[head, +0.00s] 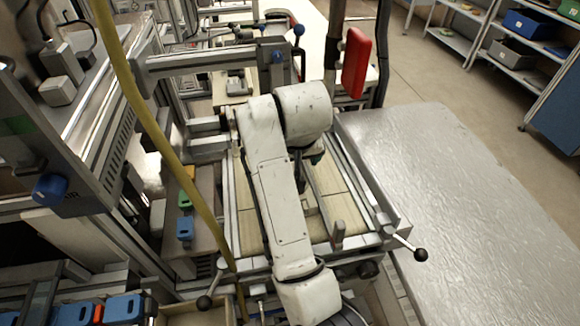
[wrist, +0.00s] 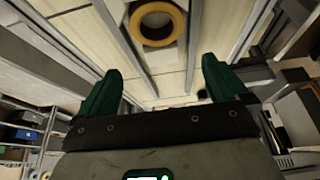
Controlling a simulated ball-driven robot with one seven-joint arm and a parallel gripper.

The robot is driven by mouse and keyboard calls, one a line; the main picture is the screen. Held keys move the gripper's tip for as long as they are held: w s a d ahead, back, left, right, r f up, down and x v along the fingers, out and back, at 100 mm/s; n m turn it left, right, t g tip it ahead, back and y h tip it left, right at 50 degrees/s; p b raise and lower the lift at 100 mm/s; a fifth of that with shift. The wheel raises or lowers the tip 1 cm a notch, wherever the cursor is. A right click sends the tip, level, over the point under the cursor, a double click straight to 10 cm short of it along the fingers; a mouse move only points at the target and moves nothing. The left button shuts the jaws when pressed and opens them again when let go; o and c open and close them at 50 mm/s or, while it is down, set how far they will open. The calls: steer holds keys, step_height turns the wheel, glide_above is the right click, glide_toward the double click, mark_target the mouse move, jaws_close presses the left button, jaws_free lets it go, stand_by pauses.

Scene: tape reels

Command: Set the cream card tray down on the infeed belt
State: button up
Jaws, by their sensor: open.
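My gripper (wrist: 160,75) is open in the wrist view, its two dark green fingers wide apart with nothing between them. Beyond the fingertips is the infeed belt (wrist: 85,35), a pale cream surface with dark seams. I cannot make out a separate cream card tray with certainty against the pale belt. In the head view the belt (head: 338,203) lies in a metal frame, and my white arm hides its middle and most of my gripper.
A shiny grey table (head: 460,190) stands right of the belt frame, its top clear. A black-knobbed lever (head: 421,254) sticks out at the frame's front right. A yellow hose (head: 150,115) hangs at the left. Blue and green blocks (head: 185,228) sit left of the belt.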

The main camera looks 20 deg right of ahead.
steer(key=p+v, duration=0.1)
steer(key=v, duration=0.5)
steer(key=shift+r, duration=0.25)
